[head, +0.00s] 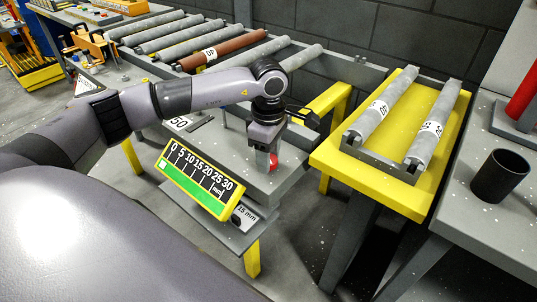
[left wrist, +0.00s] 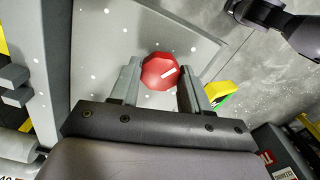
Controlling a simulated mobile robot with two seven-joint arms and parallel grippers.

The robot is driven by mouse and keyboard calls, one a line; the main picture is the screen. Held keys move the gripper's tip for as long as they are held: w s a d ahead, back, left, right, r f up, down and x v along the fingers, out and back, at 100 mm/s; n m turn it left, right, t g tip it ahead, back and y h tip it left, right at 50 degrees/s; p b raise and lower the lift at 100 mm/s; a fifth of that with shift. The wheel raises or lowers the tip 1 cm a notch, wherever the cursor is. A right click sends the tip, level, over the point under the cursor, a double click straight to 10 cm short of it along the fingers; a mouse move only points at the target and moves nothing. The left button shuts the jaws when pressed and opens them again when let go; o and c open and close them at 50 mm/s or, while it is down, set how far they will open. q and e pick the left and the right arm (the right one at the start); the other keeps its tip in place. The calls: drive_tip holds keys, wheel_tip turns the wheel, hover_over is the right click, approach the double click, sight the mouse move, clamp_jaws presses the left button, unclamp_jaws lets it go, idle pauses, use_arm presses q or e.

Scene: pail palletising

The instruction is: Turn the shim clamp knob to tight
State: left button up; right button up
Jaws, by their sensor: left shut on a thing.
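The fingers partly hide the knob in the head view. My right gripper is not in view.
A yellow-framed scale (head: 195,181) marked 0 to 30 mm stands at the bench's front, above a 15 mm label (head: 244,217). A yellow table (head: 405,195) with two grey rollers stands to the right. A dark cup (head: 499,176) stands farther right. Several rollers lie behind my arm.

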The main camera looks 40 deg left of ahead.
use_arm(q)
drive_tip(key=shift+r, duration=0.1)
drive_tip(key=o, duration=1.1)
drive_tip(key=shift+c, duration=0.2)
drive_tip(key=shift+r, duration=3.55)
drive_tip(key=shift+d, duration=0.1)
